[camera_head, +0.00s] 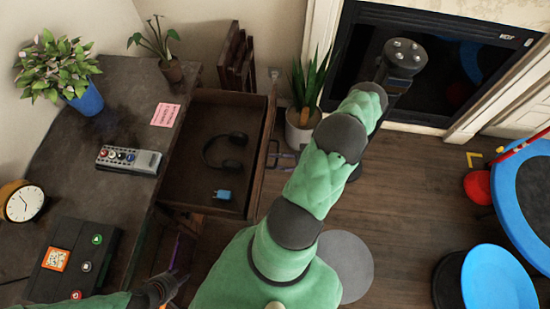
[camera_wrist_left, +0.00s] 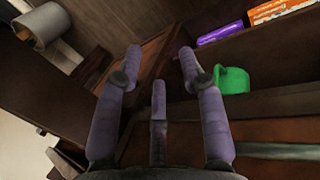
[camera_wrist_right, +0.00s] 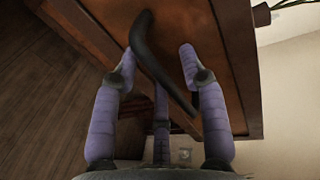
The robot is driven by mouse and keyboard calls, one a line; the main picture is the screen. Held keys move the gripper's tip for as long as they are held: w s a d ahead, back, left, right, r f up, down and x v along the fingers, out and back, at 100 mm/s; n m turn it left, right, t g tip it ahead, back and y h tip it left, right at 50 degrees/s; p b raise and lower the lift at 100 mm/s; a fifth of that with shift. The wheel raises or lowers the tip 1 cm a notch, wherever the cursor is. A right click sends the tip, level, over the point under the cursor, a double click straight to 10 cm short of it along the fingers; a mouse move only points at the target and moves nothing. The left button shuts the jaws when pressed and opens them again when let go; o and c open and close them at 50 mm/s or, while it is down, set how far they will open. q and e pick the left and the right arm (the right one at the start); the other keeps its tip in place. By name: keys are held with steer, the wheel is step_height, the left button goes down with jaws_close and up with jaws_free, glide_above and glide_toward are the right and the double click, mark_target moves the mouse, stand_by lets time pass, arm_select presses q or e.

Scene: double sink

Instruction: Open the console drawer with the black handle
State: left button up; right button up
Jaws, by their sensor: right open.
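The console drawer (camera_head: 215,110) is pulled out from the dark console (camera_head: 70,150) in the head view, its inside showing. Its black handle (camera_wrist_right: 150,55) crosses between the fingers of my right gripper (camera_wrist_right: 158,58) in the right wrist view. That gripper is open, its fingers on either side of the handle, close to the brown drawer front (camera_wrist_right: 195,60). I cannot tell whether they touch. My left gripper (camera_wrist_left: 160,55) is open and empty, below the drawer's near side at the console's edge.
Black headphones (camera_head: 225,150) and a small blue item (camera_head: 222,194) lie in the drawer. A potted plant (camera_head: 303,120) stands beyond the drawer front. A green item (camera_wrist_left: 232,80) and colored boxes show near my left gripper.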

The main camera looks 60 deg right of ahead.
steer(key=v, duration=1.1)
steer(key=shift+s+r, duration=0.1)
steer(key=shift+s, duration=0.05)
